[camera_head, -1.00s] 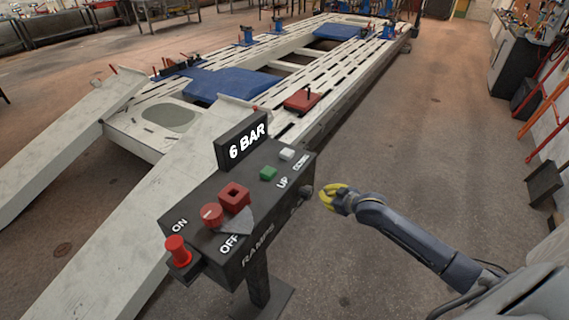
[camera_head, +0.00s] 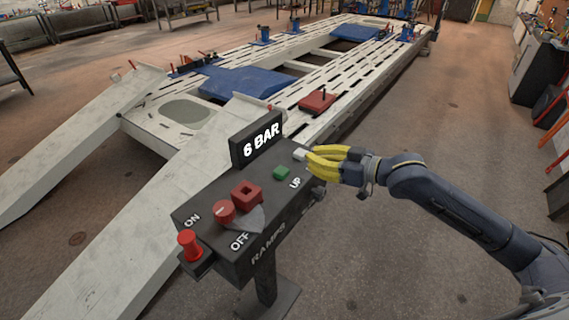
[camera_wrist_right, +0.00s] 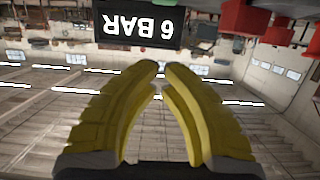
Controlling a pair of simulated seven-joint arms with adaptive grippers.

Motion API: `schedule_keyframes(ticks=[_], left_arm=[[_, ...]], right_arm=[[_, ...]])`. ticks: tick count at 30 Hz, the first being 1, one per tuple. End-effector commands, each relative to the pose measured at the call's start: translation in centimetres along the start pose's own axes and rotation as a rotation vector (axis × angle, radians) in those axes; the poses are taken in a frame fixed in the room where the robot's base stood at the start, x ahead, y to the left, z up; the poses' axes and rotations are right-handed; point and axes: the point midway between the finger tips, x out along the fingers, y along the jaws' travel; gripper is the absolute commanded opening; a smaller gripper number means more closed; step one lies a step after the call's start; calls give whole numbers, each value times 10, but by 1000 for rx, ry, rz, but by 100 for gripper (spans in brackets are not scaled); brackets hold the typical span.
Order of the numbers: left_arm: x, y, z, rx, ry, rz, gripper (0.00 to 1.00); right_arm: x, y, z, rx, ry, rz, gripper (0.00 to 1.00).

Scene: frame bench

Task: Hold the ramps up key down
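The control box (camera_head: 240,205) stands on a post in the head view. Its green key (camera_head: 282,173) beside the "UP" label is uncovered. A white key (camera_head: 300,155) sits behind and right of it, its lettering hidden by my right gripper. My right gripper (camera_head: 310,158) reaches in from the right, its yellow fingers at or just above the white key; contact cannot be told. In the right wrist view the fingertips (camera_wrist_right: 161,70) are drawn together with nothing between them. My left gripper is not in view.
The box also carries a "6 BAR" display (camera_head: 258,142), a red knob (camera_head: 224,211), a red square block (camera_head: 246,194) and a red push button (camera_head: 190,245). The frame bench (camera_head: 330,85) with its ramps lies behind. Open floor (camera_head: 420,120) is at right.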

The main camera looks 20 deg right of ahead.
Motion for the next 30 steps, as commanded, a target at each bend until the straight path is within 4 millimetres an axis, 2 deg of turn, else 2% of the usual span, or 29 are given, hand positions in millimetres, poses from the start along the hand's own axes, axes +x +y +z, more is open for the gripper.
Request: schedule_keyframes(ticks=[8,14,30], left_arm=[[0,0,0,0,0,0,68],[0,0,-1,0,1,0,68],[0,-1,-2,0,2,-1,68]], right_arm=[[1,0,0,0,0,1,0],[13,1,0,1,2,2,0],[91,1,0,2,2,2,0]])
